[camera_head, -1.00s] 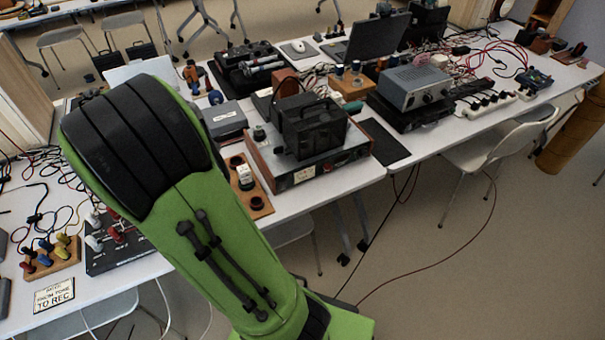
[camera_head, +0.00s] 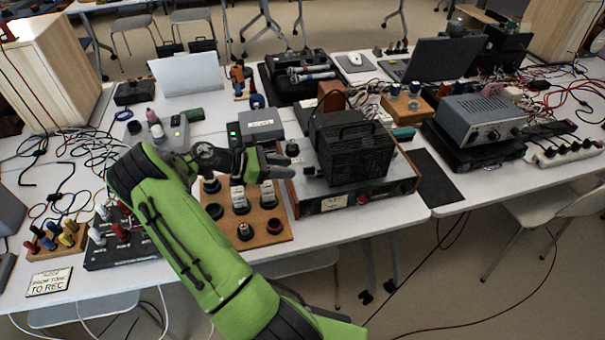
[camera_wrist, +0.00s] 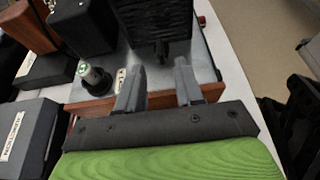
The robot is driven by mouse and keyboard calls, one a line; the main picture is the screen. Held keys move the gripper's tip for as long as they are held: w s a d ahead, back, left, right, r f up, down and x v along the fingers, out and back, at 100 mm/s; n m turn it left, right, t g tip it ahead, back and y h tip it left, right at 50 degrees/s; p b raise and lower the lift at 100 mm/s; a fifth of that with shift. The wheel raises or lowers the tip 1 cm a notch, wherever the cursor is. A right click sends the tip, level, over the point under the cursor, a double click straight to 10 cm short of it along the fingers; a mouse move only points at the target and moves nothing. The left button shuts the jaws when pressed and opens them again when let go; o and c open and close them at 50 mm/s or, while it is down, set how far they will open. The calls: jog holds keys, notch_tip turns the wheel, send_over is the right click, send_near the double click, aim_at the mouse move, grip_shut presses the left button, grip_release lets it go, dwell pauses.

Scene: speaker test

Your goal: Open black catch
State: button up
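A black ribbed box (camera_head: 355,152) with a top handle stands on a metal-topped device with wooden sides (camera_head: 372,200). The ribbed box also shows at the top of the wrist view (camera_wrist: 155,18). A small dark part (camera_wrist: 161,50) hangs at its lower edge there; I cannot tell whether it is the black catch. My gripper (camera_head: 277,160) is left of the box, beside the device's left end. In the wrist view my gripper (camera_wrist: 159,68) has its two grey fingers apart, pointing toward the box, with nothing held between them.
A wooden board with dark round sockets (camera_head: 270,222) lies below my gripper. A grey labelled box (camera_head: 262,125) stands behind it. A black mat (camera_head: 432,180) lies right of the device.

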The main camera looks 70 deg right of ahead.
aim_at(303, 178)
jog(key=b+x, duration=0.1)
jog(key=x, duration=0.5)
jog(key=shift+a, duration=0.1)
grip_shut()
